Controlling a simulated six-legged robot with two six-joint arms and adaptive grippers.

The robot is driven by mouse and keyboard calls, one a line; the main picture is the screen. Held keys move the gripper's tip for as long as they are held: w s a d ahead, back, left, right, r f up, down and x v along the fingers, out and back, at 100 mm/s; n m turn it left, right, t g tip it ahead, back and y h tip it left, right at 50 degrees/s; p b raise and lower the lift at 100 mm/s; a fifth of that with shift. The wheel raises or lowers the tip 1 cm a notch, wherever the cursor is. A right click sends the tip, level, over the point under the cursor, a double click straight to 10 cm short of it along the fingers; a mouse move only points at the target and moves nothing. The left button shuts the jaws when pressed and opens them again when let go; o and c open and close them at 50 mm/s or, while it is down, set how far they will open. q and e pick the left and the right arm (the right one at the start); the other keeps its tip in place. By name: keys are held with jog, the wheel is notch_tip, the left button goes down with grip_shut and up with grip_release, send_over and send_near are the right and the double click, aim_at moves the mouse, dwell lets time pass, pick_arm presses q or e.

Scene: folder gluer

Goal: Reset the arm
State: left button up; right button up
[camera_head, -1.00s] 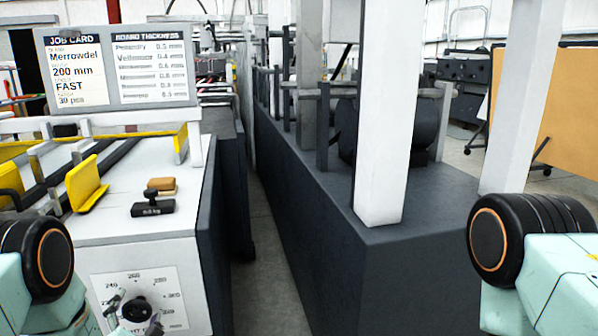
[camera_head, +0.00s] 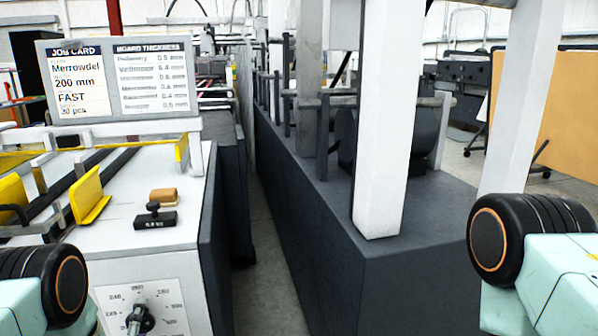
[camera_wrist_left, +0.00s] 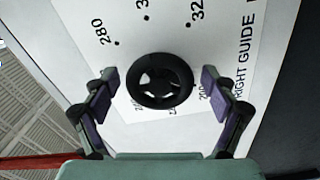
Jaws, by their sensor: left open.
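A black dial knob (camera_head: 140,320) sits on the white front panel (camera_head: 172,290) of the machine at lower left in the head view. The knob also shows in the left wrist view (camera_wrist_left: 160,96), in front of the printed scale. My left gripper (camera_wrist_left: 158,82) is open, with one finger on each side of the knob and visible gaps between. It holds nothing. In the head view only my left arm's joint shows at lower left. My right arm shows at lower right, but its gripper is out of view.
A black stamp (camera_head: 155,217) and a brown block (camera_head: 165,195) lie on the white machine top. A job card board (camera_head: 120,82) stands behind. A dark machine base (camera_head: 340,250) with white posts fills the middle, beyond a narrow floor gap (camera_head: 270,270).

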pick_arm(q)
jog(key=m+p, duration=0.1)
jog(key=m, duration=0.4)
jog(key=shift+m+p, duration=0.3)
jog(key=shift+m, duration=1)
jog(key=shift+d, duration=0.1)
